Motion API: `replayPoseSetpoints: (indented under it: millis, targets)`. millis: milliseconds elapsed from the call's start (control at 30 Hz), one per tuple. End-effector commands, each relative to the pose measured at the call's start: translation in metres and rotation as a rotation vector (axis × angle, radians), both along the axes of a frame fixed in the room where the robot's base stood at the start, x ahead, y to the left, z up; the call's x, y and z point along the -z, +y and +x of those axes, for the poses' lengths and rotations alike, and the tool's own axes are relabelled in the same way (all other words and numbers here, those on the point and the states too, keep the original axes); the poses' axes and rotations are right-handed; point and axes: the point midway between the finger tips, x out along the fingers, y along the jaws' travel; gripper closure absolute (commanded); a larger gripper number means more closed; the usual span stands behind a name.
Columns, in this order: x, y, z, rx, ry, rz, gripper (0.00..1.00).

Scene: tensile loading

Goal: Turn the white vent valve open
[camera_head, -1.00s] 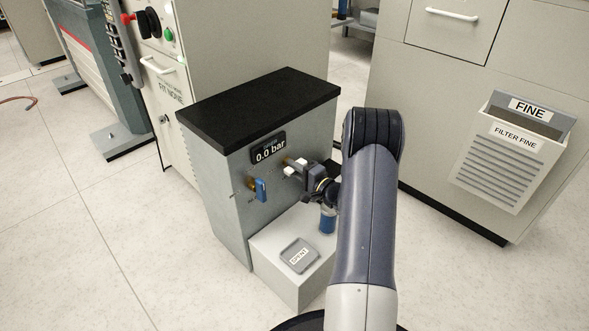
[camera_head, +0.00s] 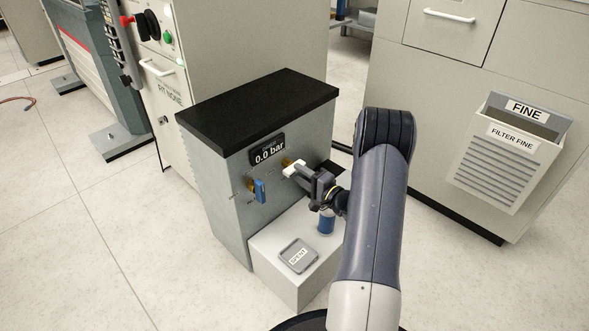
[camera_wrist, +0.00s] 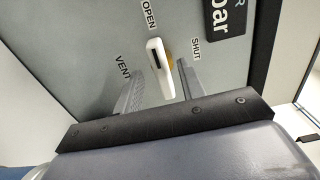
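The white vent valve handle (camera_wrist: 160,68) is on the grey panel in the wrist view, with its far end toward the word OPEN and SHUT off to its right. In the head view the white handle (camera_head: 293,168) shows below the pressure display, partly behind my gripper. My gripper (camera_head: 302,172) is in front of the panel, at the handle. In the wrist view my gripper (camera_wrist: 164,68) is open, one finger on each side of the handle, with a gap on the right. Contact on the left is unclear.
A blue valve handle (camera_head: 260,190) is left of the white one. The display (camera_head: 267,150) reads 0.0 bar. Below, a white block (camera_head: 270,262) carries a blue cylinder (camera_head: 326,222) and a grey SPENT tray (camera_head: 314,251). A FINE holder (camera_head: 490,175) hangs at right.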

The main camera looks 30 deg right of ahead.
Motion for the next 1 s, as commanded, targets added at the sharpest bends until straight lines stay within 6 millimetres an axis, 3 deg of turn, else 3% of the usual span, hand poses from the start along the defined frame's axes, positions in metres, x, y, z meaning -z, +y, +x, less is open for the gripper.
replayPoseSetpoints:
  millis: [200,400,800,1000]
  targets:
    - [-0.002,-0.016,-0.043,0.005,0.002,0.003,0.62]
    - [-0.001,-0.023,-0.063,0.001,0.000,0.001,0.62]
    - [0.000,-0.024,-0.066,0.000,-0.001,0.001,0.62]
    - [0.002,-0.019,-0.054,-0.003,0.000,-0.002,0.62]
